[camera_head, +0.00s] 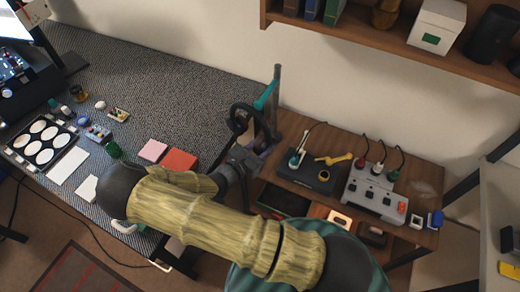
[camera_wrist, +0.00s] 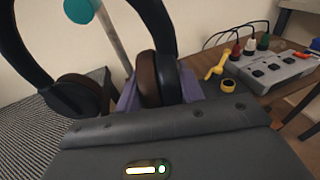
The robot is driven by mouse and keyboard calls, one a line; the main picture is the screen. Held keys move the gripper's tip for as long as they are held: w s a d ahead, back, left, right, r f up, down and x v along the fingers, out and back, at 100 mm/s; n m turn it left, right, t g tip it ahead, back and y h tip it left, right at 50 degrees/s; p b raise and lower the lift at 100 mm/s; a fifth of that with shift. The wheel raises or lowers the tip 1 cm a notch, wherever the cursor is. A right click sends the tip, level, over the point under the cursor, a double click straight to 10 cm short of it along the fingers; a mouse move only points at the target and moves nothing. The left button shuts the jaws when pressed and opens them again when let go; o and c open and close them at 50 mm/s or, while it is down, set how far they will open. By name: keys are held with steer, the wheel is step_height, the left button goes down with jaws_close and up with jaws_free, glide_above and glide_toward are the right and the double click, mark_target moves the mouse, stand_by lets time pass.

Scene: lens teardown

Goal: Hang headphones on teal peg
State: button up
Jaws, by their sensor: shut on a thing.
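The dark headphones (camera_head: 238,117) are in my gripper (camera_head: 260,150), near the right end of the grey desk. In the wrist view my gripper (camera_wrist: 160,92) has its purple fingers on either side of the brown-padded right ear cup (camera_wrist: 148,78). The left ear cup (camera_wrist: 75,96) hangs free. The teal peg (camera_head: 265,96) juts from an upright grey post (camera_head: 277,80). In the wrist view the peg's round teal end (camera_wrist: 78,10) shows within the headband's arch. The top of the band is cut off there, and I cannot tell whether it touches the peg.
A wooden side table (camera_head: 328,139) at right holds a grey switch box (camera_head: 376,192), a dark box (camera_head: 305,175) with cables, and a yellow tool (camera_head: 335,159). A wooden shelf (camera_head: 345,37) hangs above. Red (camera_head: 180,160) and pink (camera_head: 153,150) pads lie on the desk.

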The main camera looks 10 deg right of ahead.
steer(key=w+d+f+b, duration=0.2)
steer(key=w+d+b, duration=0.1)
steer(key=w+d, duration=0.3)
steer(key=shift+w+b, duration=0.35)
steer(key=shift+w, duration=0.85)
stand_by(0.6)
steer(key=shift+f, duration=0.1)
stand_by(0.5)
steer(key=o, duration=1.2)
steer(key=b+v, duration=0.2)
steer(key=v, duration=1.5)
steer(key=shift+s+a, duration=0.1)
steer(key=shift+s, duration=0.15)
